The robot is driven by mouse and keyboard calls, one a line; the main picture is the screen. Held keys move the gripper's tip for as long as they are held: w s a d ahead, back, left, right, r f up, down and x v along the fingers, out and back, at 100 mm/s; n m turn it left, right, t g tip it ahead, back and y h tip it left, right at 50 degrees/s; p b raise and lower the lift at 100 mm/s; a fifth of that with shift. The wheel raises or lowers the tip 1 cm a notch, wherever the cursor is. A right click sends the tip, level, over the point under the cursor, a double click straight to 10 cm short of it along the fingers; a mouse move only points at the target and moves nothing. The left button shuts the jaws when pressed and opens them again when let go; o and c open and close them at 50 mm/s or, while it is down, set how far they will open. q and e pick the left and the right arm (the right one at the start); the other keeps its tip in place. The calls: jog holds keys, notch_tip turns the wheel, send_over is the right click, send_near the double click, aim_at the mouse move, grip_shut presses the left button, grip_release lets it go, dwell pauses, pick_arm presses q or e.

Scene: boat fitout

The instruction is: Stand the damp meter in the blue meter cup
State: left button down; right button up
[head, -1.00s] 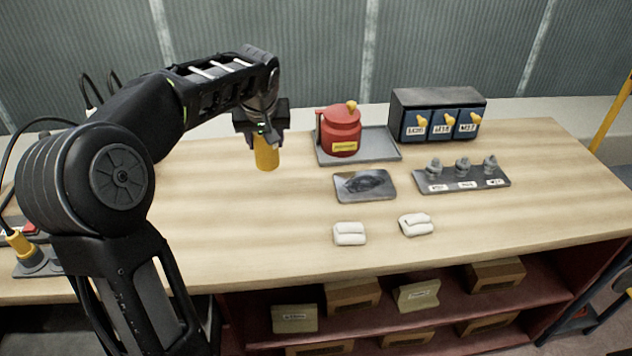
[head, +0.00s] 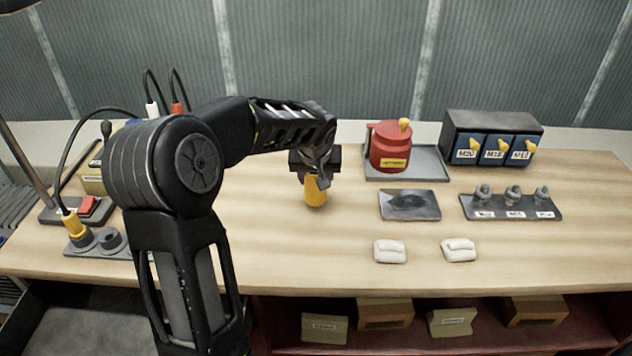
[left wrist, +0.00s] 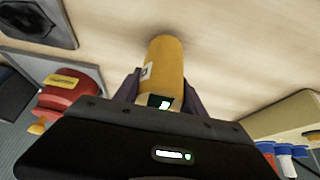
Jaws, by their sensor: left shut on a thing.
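The damp meter appears to be the yellow upright cylinder (head: 316,192) in my left gripper (head: 316,176). In the left wrist view the yellow meter (left wrist: 165,72) sits between the two dark fingers of the left gripper (left wrist: 160,92), with a small dark screen and a white label on it. The gripper is shut on it over the bare middle-left of the bench; I cannot tell whether its lower end touches the wood. A small blue thing (head: 133,122) shows partly behind my left arm; I cannot tell if it is the blue meter cup. My right gripper is out of view.
A red pot (head: 390,148) on a grey tray (head: 432,178), a dark plate (head: 409,205) and a blue-drawered box (head: 493,130) stand right of the gripper. Two white packs (head: 390,251) lie in front. A yellow plug (head: 73,224) and red switch (head: 88,206) are at left.

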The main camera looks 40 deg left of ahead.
pick_arm(q)
jog(key=shift+f, duration=0.9)
jog(key=shift+f, duration=0.2)
jog(key=c, duration=0.7)
grip_release()
jog(key=shift+o, duration=0.2)
jog(key=shift+d+r, duration=0.1)
jog(key=shift+r, duration=0.3)
jog(key=b+v, duration=0.1)
jog(key=v, duration=1)
jog(key=shift+s+r, duration=0.15)
jog(key=shift+r, duration=0.1)
